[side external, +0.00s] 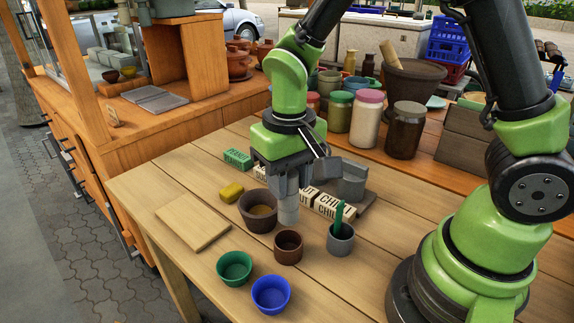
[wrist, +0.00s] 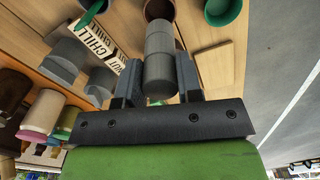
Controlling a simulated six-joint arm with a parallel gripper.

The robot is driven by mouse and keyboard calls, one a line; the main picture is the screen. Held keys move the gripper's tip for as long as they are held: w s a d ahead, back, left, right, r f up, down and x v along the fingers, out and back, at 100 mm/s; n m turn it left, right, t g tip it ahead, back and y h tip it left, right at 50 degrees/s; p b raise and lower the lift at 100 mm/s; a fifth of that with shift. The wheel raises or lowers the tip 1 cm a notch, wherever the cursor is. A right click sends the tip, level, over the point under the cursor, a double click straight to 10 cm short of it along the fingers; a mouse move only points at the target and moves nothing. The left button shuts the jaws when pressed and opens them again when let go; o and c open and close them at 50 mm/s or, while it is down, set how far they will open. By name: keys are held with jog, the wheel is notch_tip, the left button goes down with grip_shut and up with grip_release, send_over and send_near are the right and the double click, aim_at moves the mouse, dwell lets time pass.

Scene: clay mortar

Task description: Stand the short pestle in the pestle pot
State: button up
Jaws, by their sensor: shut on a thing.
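The short pestle, a pale grey cylinder (side external: 289,211), hangs upright from my gripper (side external: 287,183). My gripper is shut on it; in the wrist view the pestle (wrist: 159,45) sits between both fingers (wrist: 158,78). Its lower end is beside the right rim of a brown clay mortar (side external: 247,213); I cannot tell whether it touches the table. A small, dark brown pot (side external: 288,252) stands just in front and shows at the top of the wrist view (wrist: 158,9). A grey pot (side external: 341,245) to the right holds a green utensil (side external: 339,216). No label shows which is the pestle pot.
A yellow lump (side external: 231,192) and a wooden board (side external: 193,222) lie left. A green bowl (side external: 234,267) and a blue bowl (side external: 271,293) stand in front. Jars (side external: 366,118) line the back.

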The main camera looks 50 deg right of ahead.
aim_at(289, 215)
jog(key=shift+f, duration=3.85)
jog(key=o, duration=1)
notch_tip(289, 215, up, 9)
jog(key=shift+r, duration=0.5)
